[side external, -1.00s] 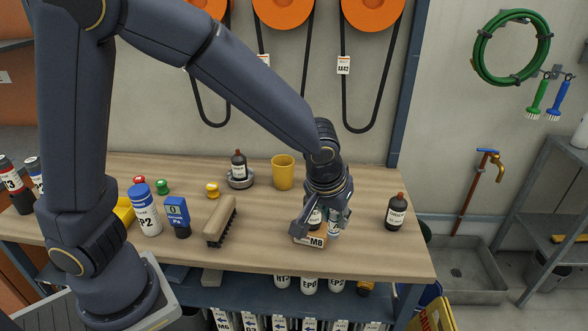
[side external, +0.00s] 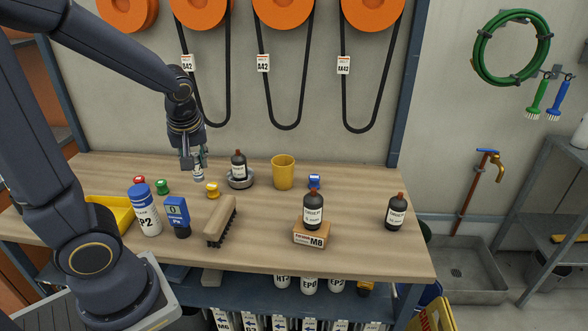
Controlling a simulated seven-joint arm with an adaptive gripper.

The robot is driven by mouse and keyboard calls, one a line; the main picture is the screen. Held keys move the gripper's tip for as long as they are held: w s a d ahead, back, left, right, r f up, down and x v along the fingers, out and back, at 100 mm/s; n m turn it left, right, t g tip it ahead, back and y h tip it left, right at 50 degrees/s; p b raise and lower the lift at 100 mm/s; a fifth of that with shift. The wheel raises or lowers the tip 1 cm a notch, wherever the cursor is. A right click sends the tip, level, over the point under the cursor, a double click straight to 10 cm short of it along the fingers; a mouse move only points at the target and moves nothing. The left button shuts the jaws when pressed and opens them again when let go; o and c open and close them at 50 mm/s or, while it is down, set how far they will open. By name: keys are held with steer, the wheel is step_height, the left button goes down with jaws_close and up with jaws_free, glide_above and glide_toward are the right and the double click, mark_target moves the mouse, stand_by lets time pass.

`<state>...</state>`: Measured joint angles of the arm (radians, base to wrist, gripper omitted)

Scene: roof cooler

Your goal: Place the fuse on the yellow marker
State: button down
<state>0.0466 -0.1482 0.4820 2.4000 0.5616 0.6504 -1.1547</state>
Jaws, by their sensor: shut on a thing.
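My gripper (side external: 197,172) is shut on the fuse (side external: 198,174), a small pale cylinder with a grey-blue band. The fuse hangs upright over the bench. In the picture it is just above and left of the yellow marker (side external: 212,190), a small round yellow piece with a pale label on top. The fuse looks clear of the marker, but its exact height above the bench is hard to tell. The fingers hide part of the fuse.
A dark bottle on a grey round base (side external: 240,178) stands close right of the gripper. Green (side external: 162,187), red (side external: 139,181) and blue (side external: 314,181) markers, a brush (side external: 220,222), a blue meter (side external: 177,215) and a yellow cup (side external: 283,172) are around. Another bottle (side external: 313,210) stands on the M8 box (side external: 310,236).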

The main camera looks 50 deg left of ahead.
steer(key=s+a+n, duration=0.2)
steer(key=s+a, duration=0.2)
steer(key=g, duration=0.1)
glide_above(212, 185)
steer(key=f, duration=0.8)
steer(key=shift+s+d+f, duration=0.2)
steer(key=shift+s+f, duration=0.05)
steer(key=shift+f, duration=0.05)
steer(key=shift+w+a+f, duration=0.1)
steer(key=shift+w+f, duration=0.1)
steer(key=shift+f, duration=1.6)
steer(key=shift+f, duration=0.15)
steer(key=c, duration=0.9)
jaws_free()
steer(key=shift+c, duration=0.2)
